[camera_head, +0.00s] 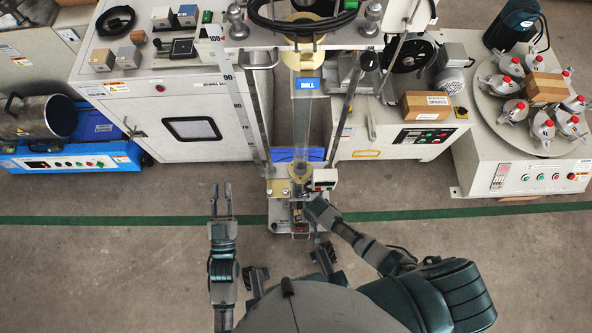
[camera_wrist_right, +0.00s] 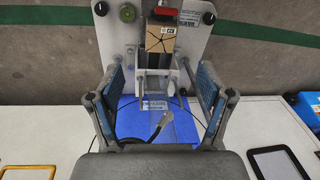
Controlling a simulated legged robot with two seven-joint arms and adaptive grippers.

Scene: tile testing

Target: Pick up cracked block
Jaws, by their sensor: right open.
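The cracked block (camera_wrist_right: 161,38) is a small tan cube with dark crack lines and a small label. In the right wrist view it sits upright in a metal holder on the drop-test stand's base (camera_wrist_right: 112,40). My right gripper (camera_wrist_right: 160,95) is open and empty, its blue-padded fingers on either side of the view and the block beyond them, apart from both. In the head view my right gripper (camera_head: 316,207) is beside the stand's base, where the block is hard to make out. My left gripper (camera_head: 221,190) is open and empty, left of the stand.
The ball-drop stand (camera_head: 306,120) rises in front of me, with white machine cabinets (camera_head: 180,125) at left and right. Wooden-looking blocks (camera_head: 428,105) lie on the machines. A blue machine (camera_head: 70,150) stands at far left. The floor by my left gripper is clear.

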